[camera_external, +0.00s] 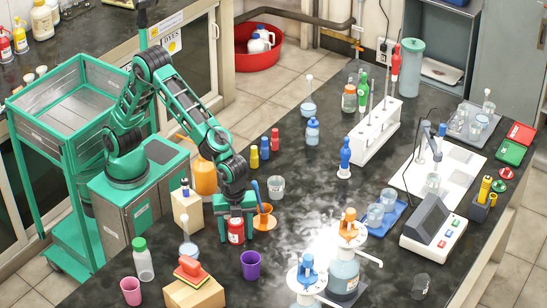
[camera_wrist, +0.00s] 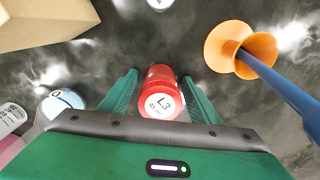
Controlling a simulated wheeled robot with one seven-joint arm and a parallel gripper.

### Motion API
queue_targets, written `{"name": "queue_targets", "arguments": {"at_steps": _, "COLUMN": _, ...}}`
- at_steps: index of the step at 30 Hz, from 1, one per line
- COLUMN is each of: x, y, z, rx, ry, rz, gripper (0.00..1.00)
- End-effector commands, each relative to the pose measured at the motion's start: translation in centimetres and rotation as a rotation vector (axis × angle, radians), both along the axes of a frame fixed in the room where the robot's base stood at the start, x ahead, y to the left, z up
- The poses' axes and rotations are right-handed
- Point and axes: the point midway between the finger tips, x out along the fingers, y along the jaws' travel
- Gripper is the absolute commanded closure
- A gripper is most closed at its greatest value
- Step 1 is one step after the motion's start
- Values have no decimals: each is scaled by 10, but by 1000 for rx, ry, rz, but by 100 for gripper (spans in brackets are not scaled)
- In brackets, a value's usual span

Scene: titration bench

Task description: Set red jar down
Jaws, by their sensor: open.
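The red jar (camera_external: 236,231) stands on the dark bench top near its front left part. Its white lid label reads "L3" in the wrist view (camera_wrist: 160,103). My gripper (camera_external: 235,212) is directly above and around the jar, fingers pointing down. In the wrist view the two green fingers (camera_wrist: 160,95) lie on either side of the jar, with a narrow gap visible near it. The gripper is open and the jar sits between the fingers. The jar's base is partly hidden, but it appears to rest on the bench.
An orange funnel-like cup (camera_external: 264,218) with a blue rod stands close to the right. A purple cup (camera_external: 250,265) stands in front. A cardboard box (camera_external: 188,213) is to the left, and a box with a red sponge (camera_external: 190,268) is at front left. A clear beaker (camera_external: 276,188) stands behind.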

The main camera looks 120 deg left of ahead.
Motion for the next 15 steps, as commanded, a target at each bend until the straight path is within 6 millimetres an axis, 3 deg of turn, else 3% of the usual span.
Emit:
{"name": "queue_targets", "arguments": {"at_steps": 8, "x": 1, "y": 0, "z": 19, "rx": -1, "ry": -2, "rz": 0, "gripper": 43}}
{"name": "queue_targets", "arguments": {"at_steps": 15, "x": 1, "y": 0, "z": 67, "rx": -1, "ry": -5, "rz": -1, "gripper": 43}}
